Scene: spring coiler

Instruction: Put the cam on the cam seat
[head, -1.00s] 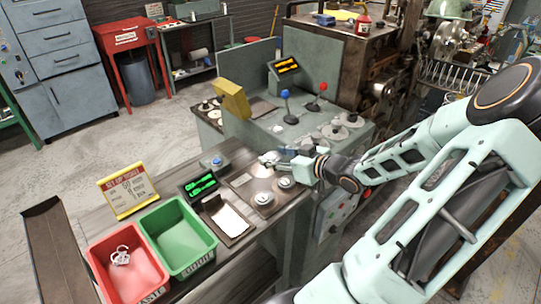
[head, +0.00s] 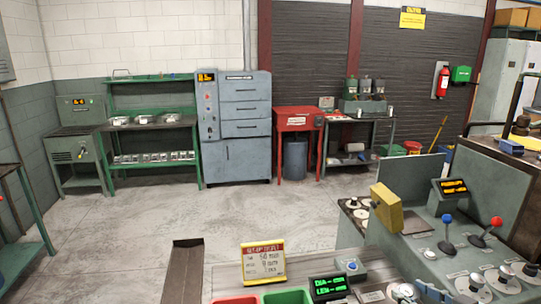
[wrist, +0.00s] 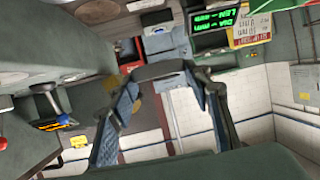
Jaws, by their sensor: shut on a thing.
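My gripper (wrist: 163,90) shows in the wrist view, with its two blue-padded fingers apart. A dark grey piece (wrist: 160,70), which I take to be the cam, spans between the fingertips, and the gripper is shut on it. Its full outline is hidden by the fingers and the viewing angle. In the head view, the grey coiler panel carries several round pale fittings (head: 470,286) at the lower right. I cannot tell which part is the cam seat. The arm is almost wholly outside the head view.
A yellow block (head: 386,208) and blue and red levers (head: 480,235) rise from the panel. The floor beyond is open.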

